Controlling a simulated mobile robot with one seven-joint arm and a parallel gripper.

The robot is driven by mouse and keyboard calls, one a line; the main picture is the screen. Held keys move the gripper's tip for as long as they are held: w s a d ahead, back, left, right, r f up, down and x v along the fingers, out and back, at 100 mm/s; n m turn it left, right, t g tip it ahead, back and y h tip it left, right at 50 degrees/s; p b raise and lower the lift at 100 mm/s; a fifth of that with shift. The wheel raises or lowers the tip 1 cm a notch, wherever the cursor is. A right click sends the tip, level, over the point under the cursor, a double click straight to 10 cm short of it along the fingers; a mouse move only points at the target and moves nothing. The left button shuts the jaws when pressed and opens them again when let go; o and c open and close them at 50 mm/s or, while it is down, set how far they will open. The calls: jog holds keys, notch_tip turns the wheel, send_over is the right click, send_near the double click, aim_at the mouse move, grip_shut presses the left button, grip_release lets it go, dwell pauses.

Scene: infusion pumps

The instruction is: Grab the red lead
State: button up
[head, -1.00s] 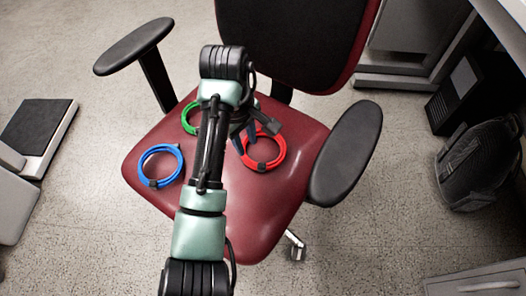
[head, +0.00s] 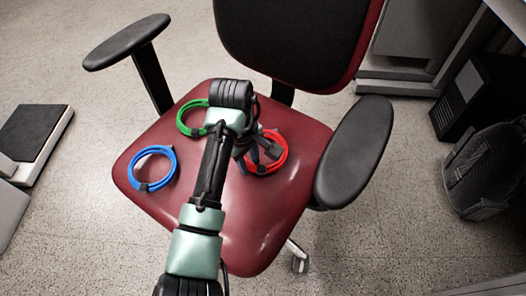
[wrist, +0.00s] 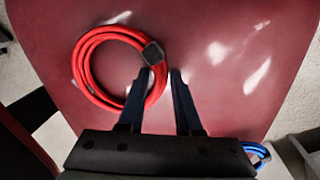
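The red lead (head: 284,157) is a coiled ring with a black clip, lying on the dark red chair seat (head: 240,235). In the wrist view the red lead (wrist: 82,62) lies at upper left, with its clip at its right side. My gripper (wrist: 159,76) is open, its two dark fingers apart with nothing held between them. Its left finger overlaps the coil's right edge near the clip; whether it touches is unclear. The right finger is over bare seat. In the head view my gripper (head: 258,155) covers the coil's left part.
A blue coiled lead (head: 138,171) lies on the seat's left, and a green one (head: 181,116) lies behind my arm. Black armrests (head: 352,150) flank the seat, and the backrest (head: 290,40) rises behind. The front of the seat is bare.

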jog(key=shift+c, duration=0.2)
grip_shut()
jog(key=shift+r, duration=0.1)
